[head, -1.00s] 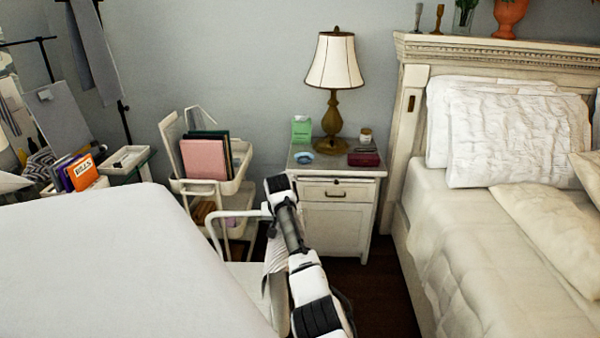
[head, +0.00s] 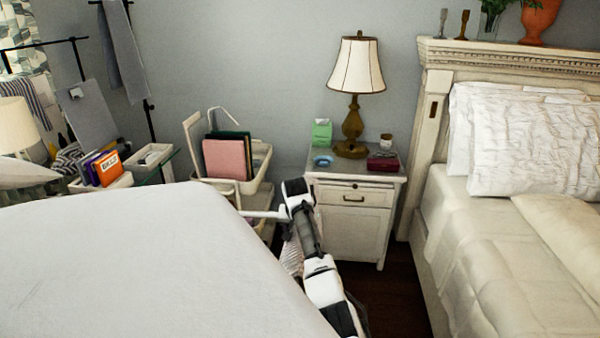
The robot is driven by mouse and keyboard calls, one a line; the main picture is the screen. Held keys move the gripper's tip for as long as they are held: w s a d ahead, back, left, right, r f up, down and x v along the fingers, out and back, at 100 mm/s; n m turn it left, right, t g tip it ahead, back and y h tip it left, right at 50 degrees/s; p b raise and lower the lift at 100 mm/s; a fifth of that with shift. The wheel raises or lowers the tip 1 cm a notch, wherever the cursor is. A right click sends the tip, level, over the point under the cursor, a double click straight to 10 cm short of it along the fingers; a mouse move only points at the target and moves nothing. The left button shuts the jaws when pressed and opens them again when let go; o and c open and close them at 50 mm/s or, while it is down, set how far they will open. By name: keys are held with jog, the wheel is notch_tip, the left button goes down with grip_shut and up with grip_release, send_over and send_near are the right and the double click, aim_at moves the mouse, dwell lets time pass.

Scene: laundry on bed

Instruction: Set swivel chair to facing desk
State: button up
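A large, smooth pale grey-white surface (head: 130,260) fills the lower left, very close to me. It looks like the swivel chair's backrest, but I cannot be sure. A white bar (head: 262,214), like a chair armrest, shows just past its right edge. The seat and base are hidden. A glass-topped desk or table (head: 160,171) shows in part at the left, behind the pale surface. My arm reaches up from the bottom, and its far end (head: 297,190) overlaps the bar's right end. No fingers can be made out, and I cannot tell whether it touches the bar.
A white cart (head: 262,163) with folders stands behind the bar. A white nightstand (head: 352,234) with a lamp (head: 357,70) is beyond my arm. A bed (head: 480,225) fills the right. A narrow strip of dark floor (head: 398,295) is clear between my arm and the bed.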

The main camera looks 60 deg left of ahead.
jog(key=b+v, duration=0.3)
jog(key=v, duration=1)
jog(key=shift+d+r, duration=0.1)
jog(key=shift+r, duration=0.3)
